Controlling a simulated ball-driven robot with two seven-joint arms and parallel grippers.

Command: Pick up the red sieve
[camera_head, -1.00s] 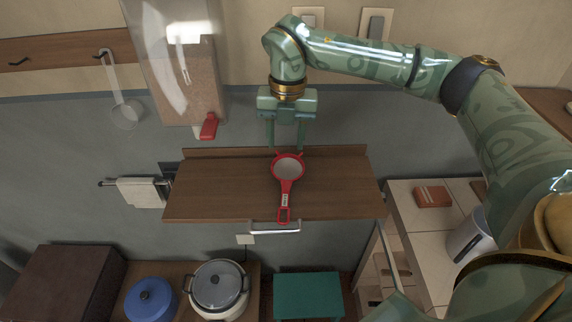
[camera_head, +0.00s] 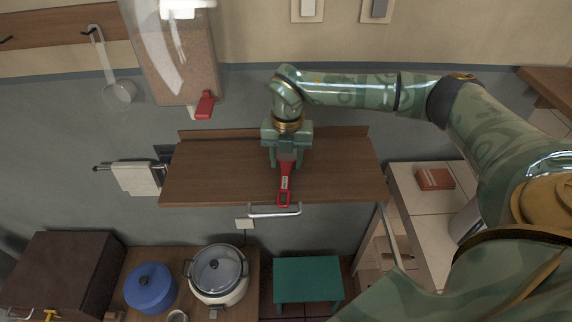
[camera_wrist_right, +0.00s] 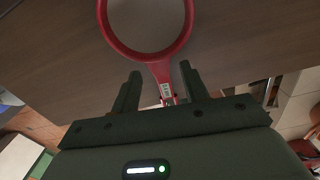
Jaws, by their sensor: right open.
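The red sieve (camera_head: 284,185) lies on the brown wooden shelf (camera_head: 220,180). In the head view its handle points toward the shelf's front edge, and its round bowl is mostly hidden under my right gripper (camera_head: 287,165). In the right wrist view the red rim (camera_wrist_right: 180,45) shows at the top, and the neck runs down between my two fingers. The right gripper (camera_wrist_right: 160,80) is open, with a finger on each side of the neck and gaps on both sides. My left gripper is not in view.
A metal bar handle (camera_head: 275,210) is at the shelf's front. Below stand a blue pot (camera_head: 150,290), a cooker with a lid (camera_head: 217,272) and a green stool (camera_head: 308,280). A dispenser with a red lever (camera_head: 205,105) hangs behind left. The shelf is otherwise clear.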

